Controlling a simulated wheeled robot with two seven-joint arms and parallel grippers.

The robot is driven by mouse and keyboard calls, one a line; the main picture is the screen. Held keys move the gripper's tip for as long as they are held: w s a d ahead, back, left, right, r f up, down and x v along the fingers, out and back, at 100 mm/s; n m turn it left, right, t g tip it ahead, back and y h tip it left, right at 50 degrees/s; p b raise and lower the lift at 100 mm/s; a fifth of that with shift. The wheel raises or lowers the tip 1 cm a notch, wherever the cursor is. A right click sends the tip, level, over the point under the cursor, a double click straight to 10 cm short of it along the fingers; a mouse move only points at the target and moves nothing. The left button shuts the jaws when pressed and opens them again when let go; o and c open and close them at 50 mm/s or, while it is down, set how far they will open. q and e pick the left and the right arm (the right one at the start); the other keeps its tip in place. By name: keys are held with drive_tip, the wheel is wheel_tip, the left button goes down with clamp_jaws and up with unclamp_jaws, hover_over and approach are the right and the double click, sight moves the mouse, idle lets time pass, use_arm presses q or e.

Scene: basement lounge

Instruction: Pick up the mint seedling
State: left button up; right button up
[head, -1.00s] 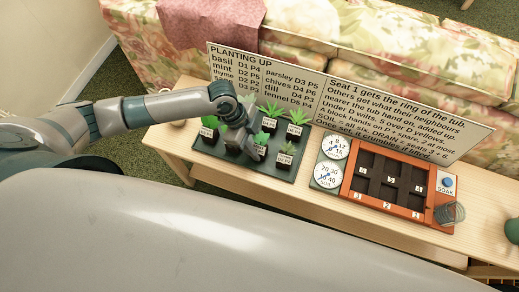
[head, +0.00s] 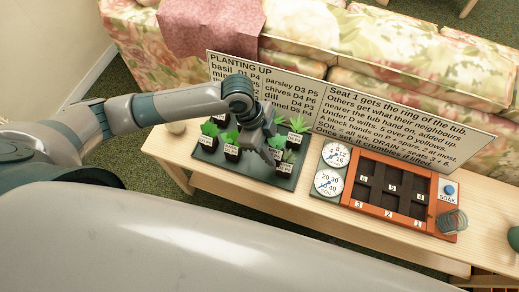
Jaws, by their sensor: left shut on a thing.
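Several small green seedlings in dark pots with white labels stand on a dark green tray (head: 250,171) on the wooden table. Their labels are too small to read, so I cannot tell which is the mint. My left gripper (head: 271,152) is low over the right half of the tray, fingers down, shut on a seedling (head: 278,143) whose leaves and label show beside the fingers. I cannot tell whether its pot is clear of the tray. Other seedlings stand at the tray's left (head: 209,129), front right (head: 288,158) and back right (head: 299,124). My right gripper is out of view.
Behind the tray stands a text board (head: 400,130), partly hidden by my arm. A floral sofa (head: 410,70) is behind.

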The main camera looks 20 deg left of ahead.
use_arm(q)
drive_tip(key=d+r, duration=0.4)
drive_tip(key=d, duration=0.3)
drive_tip(key=shift+s, duration=0.3)
drive_tip(key=shift+a, duration=0.1)
